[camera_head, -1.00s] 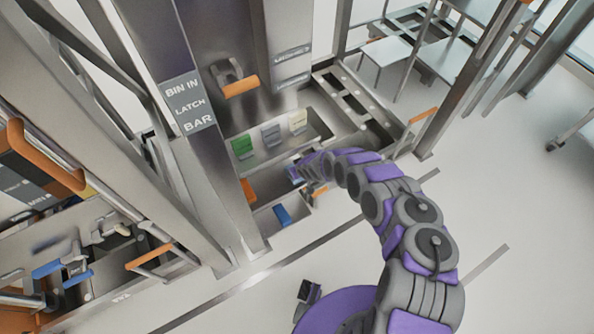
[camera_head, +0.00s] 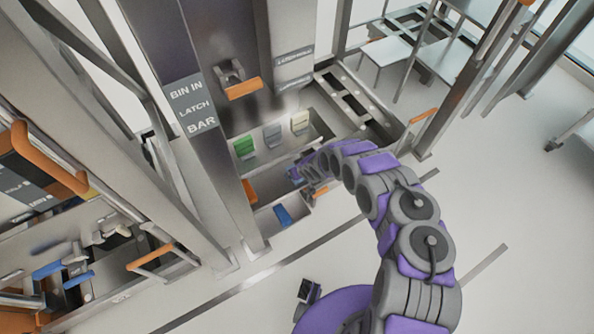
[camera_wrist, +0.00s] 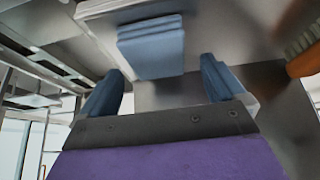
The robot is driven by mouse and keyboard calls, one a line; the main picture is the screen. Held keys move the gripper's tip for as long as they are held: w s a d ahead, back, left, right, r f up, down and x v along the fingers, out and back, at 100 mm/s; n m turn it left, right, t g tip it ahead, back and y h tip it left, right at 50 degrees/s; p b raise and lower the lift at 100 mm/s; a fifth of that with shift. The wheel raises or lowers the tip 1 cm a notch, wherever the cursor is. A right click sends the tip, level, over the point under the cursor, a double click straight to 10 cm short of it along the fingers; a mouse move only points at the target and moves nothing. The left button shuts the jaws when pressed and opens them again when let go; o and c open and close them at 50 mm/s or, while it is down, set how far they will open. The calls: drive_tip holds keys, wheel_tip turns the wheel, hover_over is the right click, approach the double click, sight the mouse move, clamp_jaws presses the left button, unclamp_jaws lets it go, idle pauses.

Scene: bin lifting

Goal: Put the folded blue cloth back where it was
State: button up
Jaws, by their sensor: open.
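My gripper (camera_wrist: 161,88) is open, with its two blue-grey fingers apart in the wrist view. A folded blue cloth (camera_wrist: 150,45) is ahead of the gap between them, against a pale panel edge, with no finger visibly closed on it. In the head view my gripper (camera_head: 295,174) is small, low at the front of the bay, and partly hidden by my arm. A bright blue folded piece (camera_head: 283,215) lies in the lower compartment there. I cannot tell which of these the wrist view shows.
A green piece (camera_head: 244,146) and a cream piece (camera_head: 300,122) flank the grey-blue one. An orange handle (camera_head: 243,88) is above, and an orange part (camera_wrist: 303,62) is close at right in the wrist view. A post labelled "BIN IN LATCH BAR" (camera_head: 190,105) stands left. Floor at right is open.

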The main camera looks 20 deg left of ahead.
drive_tip(key=p+v, duration=0.5)
drive_tip(key=v, duration=1)
drive_tip(key=shift+w, duration=0.25)
drive_tip(key=shift+d, duration=0.1)
